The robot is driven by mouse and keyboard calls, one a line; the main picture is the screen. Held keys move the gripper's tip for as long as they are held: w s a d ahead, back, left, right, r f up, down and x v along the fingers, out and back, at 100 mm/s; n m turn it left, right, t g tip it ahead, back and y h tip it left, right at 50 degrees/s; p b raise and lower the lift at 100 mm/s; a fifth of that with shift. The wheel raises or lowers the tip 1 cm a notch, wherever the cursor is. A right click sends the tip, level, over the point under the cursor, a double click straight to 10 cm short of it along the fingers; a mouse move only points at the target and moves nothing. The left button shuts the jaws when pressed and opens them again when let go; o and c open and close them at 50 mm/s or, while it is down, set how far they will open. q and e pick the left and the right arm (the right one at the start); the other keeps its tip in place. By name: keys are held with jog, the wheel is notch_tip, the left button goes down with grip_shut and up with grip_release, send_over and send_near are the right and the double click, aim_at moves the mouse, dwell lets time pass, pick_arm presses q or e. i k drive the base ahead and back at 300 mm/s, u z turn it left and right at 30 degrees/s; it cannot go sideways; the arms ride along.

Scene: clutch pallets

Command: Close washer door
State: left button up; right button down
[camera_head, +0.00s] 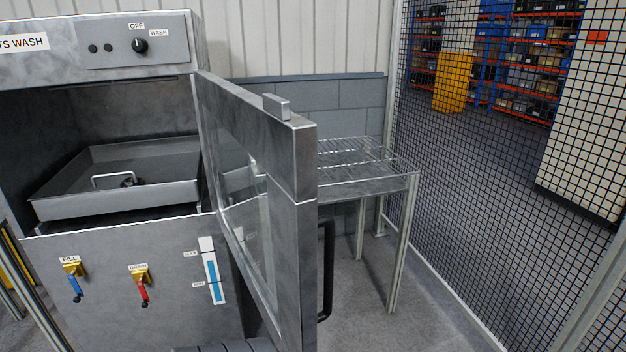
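The washer (230,330) is a grey metal cabinet on the left with an open chamber. Its door (298,160) is a metal frame with a window, hinged at the right side of the opening. The door stands swung wide open, its free edge towards me. A black handle (327,270) is on the door's right, outer face, and a small metal block (276,106) sits on its top edge. A grey tray (120,205) with a pale wire handle is inside the chamber, with a small dark part in it.
A wire-topped rack table (400,185) stands behind the door to the right. A black mesh fence (480,190) runs along the right. Yellow valves with blue (75,285) and red (143,290) levers stick out of the washer front. Floor between rack and fence is clear.

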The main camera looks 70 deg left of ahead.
aim_at(284, 143)
jog(key=i, duration=1.5)
jog(key=u, duration=3.8)
jog(key=i, duration=0.5)
jog(key=u, duration=1.95)
jog(key=k, duration=0.9)
jog(key=z, duration=1.1)
jog(key=i, duration=0.45)
